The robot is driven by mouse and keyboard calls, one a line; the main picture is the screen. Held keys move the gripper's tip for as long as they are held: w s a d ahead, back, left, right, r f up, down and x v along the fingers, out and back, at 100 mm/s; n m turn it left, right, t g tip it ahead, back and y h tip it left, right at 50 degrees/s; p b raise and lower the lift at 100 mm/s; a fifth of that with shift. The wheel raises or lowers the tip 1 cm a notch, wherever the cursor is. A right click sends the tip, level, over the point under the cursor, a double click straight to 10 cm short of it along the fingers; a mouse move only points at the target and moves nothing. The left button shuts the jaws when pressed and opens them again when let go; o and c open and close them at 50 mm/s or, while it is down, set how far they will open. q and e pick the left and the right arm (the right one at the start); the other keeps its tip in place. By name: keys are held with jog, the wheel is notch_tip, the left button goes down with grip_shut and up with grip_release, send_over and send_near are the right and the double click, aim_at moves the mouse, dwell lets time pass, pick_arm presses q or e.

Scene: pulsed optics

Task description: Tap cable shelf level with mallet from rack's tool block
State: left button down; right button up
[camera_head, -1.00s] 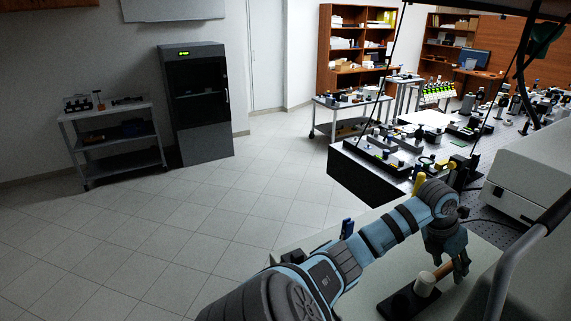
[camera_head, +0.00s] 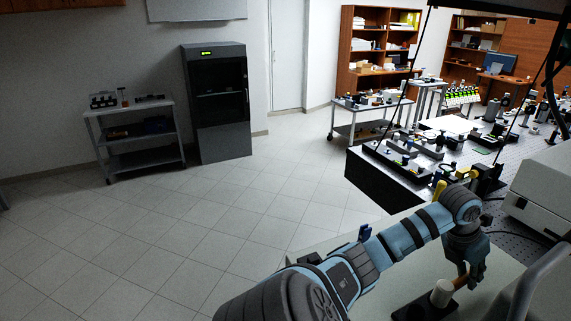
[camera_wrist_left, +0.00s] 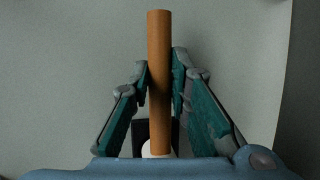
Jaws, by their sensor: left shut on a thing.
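The mallet has an orange-brown wooden handle (camera_wrist_left: 159,35) and a white head (camera_head: 442,292). In the head view it is at the lower right, at a dark tool block (camera_head: 421,309) on a pale top. My left gripper (camera_head: 471,284) is shut on the handle, with a finger on each side of it in the left wrist view (camera_wrist_left: 161,78). There the white head and a dark part of the block show only partly, behind the wrist's edge. I cannot tell whether the head touches the block. I cannot make out the cable shelf. My right gripper is out of view.
An optics table (camera_head: 372,184) with many small parts stands beyond my left arm. A pale box-shaped instrument (camera_head: 540,195) is close on the right. A dark cabinet (camera_head: 220,105) and a grey cart (camera_head: 112,137) stand by the wall. The tiled floor (camera_head: 150,240) at left is clear.

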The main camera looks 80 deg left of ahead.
pick_arm(q)
notch_tip(320, 180, up, 6)
jog(key=p, duration=0.4)
jog(key=shift+f+p, duration=0.15)
jog(key=shift+p, duration=0.2)
jog(key=shift+f, duration=0.1)
